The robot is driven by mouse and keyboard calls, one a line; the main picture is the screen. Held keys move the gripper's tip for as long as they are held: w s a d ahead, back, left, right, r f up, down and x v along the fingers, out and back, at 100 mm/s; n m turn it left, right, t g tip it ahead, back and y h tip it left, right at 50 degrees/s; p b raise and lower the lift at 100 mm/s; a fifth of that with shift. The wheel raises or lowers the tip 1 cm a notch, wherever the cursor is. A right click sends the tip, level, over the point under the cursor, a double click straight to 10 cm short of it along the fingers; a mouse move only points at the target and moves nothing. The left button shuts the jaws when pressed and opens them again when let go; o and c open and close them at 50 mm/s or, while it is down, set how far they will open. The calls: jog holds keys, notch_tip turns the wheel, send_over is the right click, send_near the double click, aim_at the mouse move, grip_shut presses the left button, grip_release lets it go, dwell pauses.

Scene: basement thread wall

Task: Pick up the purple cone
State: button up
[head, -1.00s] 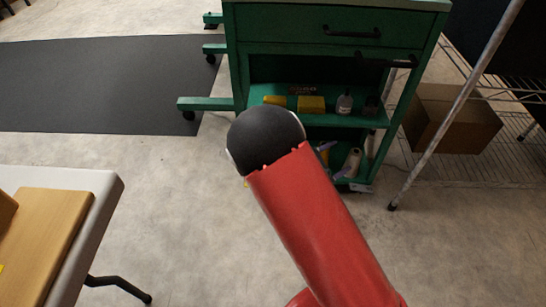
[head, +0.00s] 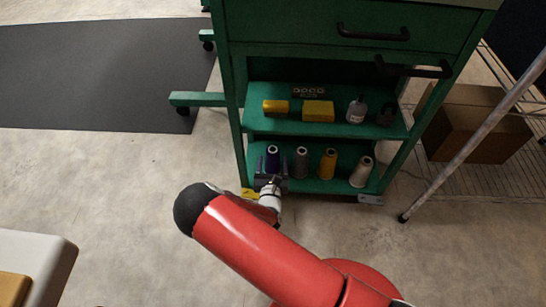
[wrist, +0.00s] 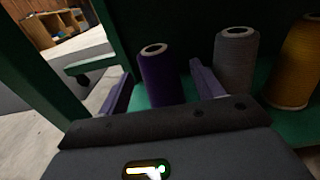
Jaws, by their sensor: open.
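The purple cone (head: 272,158) of thread stands upright at the left end of the green cart's bottom shelf (head: 313,185). In the wrist view the purple cone (wrist: 160,76) stands ahead, in the gap between my fingers. My gripper (head: 271,181) is at the front edge of that shelf, just in front of the cone. In the wrist view my gripper (wrist: 160,92) is open, with one finger on each side of the cone's lower part. Contact between the fingers and the cone cannot be told.
A grey cone (wrist: 236,62) stands close right of my right finger, then a yellow cone (head: 327,163) and a cream cone (head: 361,171). The cart's green left post (wrist: 45,75) is close to my left finger. The upper shelf (head: 340,124) holds yellow boxes and a bottle.

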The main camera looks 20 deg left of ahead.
aim_at(273, 149)
jog(key=x, duration=0.4)
jog(key=r+b+x, duration=0.1)
jog(key=x, duration=0.1)
jog(key=shift+a, duration=0.1)
jog(key=shift+c, duration=0.5)
jog(key=c, duration=1.3)
jog(key=shift+c, duration=0.2)
jog(key=shift+s+r+p, duration=0.2)
jog(key=shift+r+p, duration=0.15)
jog(key=shift+r, duration=0.25)
notch_tip(273, 149, up, 6)
jog(key=shift+f+p, duration=0.15)
jog(key=shift+p, duration=0.6)
jog(key=p+v, duration=0.1)
jog(key=v, duration=1.8)
jog(key=shift+s, duration=0.35)
